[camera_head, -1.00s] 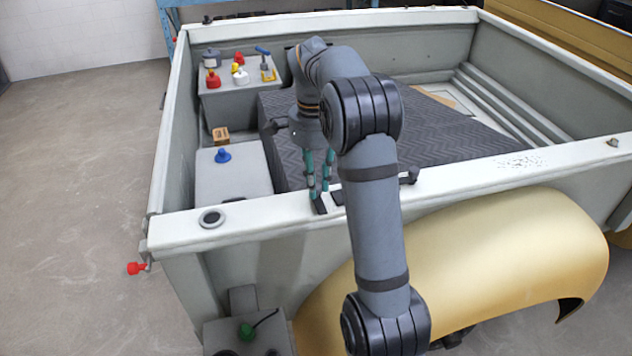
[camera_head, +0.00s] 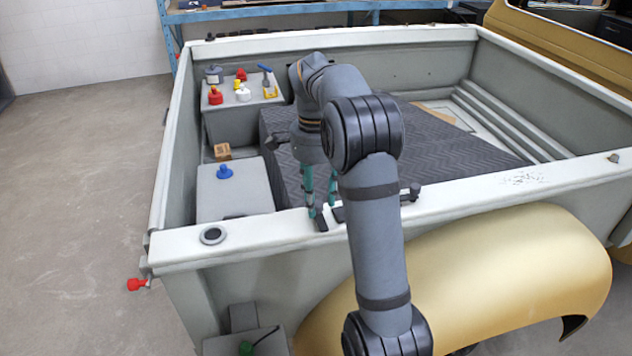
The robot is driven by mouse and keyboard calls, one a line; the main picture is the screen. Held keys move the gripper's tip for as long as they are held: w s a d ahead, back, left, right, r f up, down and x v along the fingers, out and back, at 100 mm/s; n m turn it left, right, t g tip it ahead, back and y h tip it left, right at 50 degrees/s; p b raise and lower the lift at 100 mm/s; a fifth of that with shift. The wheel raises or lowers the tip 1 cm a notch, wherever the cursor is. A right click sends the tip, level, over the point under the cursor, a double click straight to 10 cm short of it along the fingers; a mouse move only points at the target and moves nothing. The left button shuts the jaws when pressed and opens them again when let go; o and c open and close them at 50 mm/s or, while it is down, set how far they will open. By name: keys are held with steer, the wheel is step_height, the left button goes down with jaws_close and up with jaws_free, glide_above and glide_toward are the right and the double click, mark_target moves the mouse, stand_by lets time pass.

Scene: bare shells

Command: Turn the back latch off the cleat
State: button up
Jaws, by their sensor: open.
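My gripper (camera_head: 321,208) points down with its teal fingers apart and nothing seen between them. It is over the near rail of the grey truck bed (camera_head: 262,228), beside small dark pieces; contact is unclear. A red-handled latch-like piece (camera_head: 137,284) sticks out at the bed's near left corner, well left of my gripper. I cannot tell for sure which part is the back latch, and I cannot make out its cleat. My forearm hides part of the near rail.
Inside the bed, a grey box (camera_head: 236,190) carries a blue knob (camera_head: 224,171), and a box behind holds several coloured fittings. A gold fender (camera_head: 500,270) bulges on the near side. The floor at left (camera_head: 70,170) is clear.

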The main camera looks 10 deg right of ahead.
mark_target(316, 203)
step_height(316, 203, up, 11)
steer(key=shift+w+r, duration=0.15)
steer(key=shift+r, duration=0.05)
stand_by(0.4)
steer(key=shift+a, duration=0.1)
steer(key=shift+f, duration=0.1)
steer(key=f, duration=1.1)
steer(key=shift+s+f, duration=0.2)
steer(key=shift+f, duration=0.2)
